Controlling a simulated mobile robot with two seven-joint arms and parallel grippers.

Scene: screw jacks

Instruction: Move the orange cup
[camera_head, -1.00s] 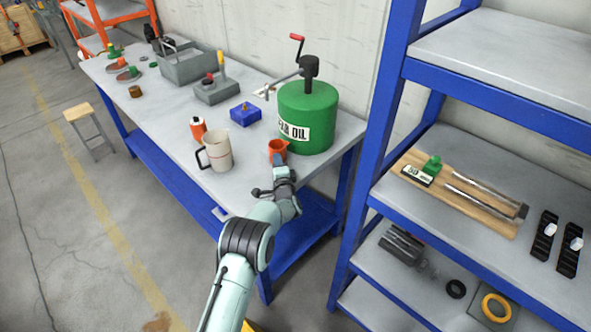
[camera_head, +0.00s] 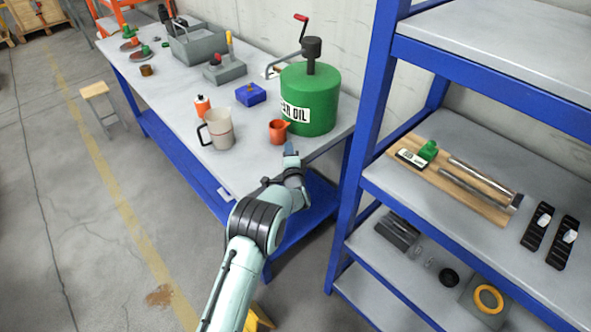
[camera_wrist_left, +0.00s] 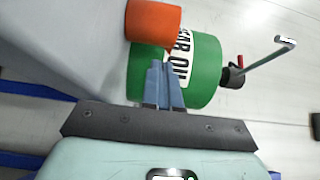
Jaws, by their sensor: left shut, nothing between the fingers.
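The orange cup (camera_head: 278,131), with a pouring lip, stands upright on the workbench (camera_head: 255,165) near its front right end, close to the green oil drum. In the left wrist view the orange cup (camera_wrist_left: 153,19) is at the top, partly cut off by the frame edge, in front of the green drum. My left gripper (camera_head: 290,150) is at the bench's front edge, just in front of and slightly right of the cup, apart from it. In the left wrist view its blue fingers (camera_wrist_left: 163,70) are together and empty. My right gripper is not in view.
The green oil drum (camera_head: 308,100) with a red-handled crank stands right behind the cup. A beige mug (camera_head: 217,130), an orange bottle (camera_head: 202,107) and a blue box (camera_head: 250,95) stand to the left. A blue shelf rack (camera_head: 362,150) is close on the right.

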